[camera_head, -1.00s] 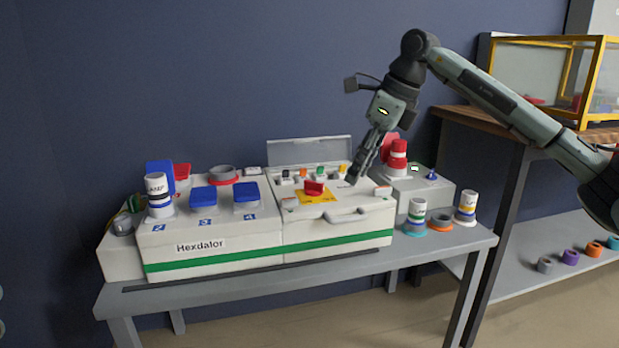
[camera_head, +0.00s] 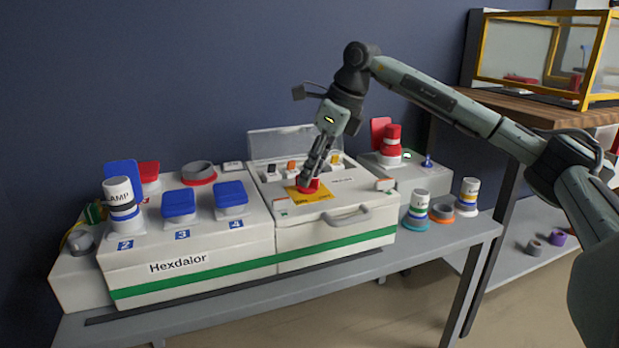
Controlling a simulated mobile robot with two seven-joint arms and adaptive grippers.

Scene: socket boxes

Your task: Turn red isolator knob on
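The red isolator knob (camera_head: 309,187) sits on a yellow plate (camera_head: 296,198) on top of the right-hand section of the white Hexdalor box (camera_head: 345,215). My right gripper (camera_head: 309,181) points down at the knob, with its fingertips at or touching it. The fingers hide part of the knob, and I cannot tell whether they are closed on it. My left gripper is out of view.
A clear raised lid (camera_head: 281,141) stands behind the knob. Blue-capped sockets (camera_head: 179,203) and a LAMP plug (camera_head: 119,198) are on the left section. Plugs (camera_head: 417,209) stand on the grey table (camera_head: 440,243) at right. A yellow-framed case (camera_head: 545,60) stands behind.

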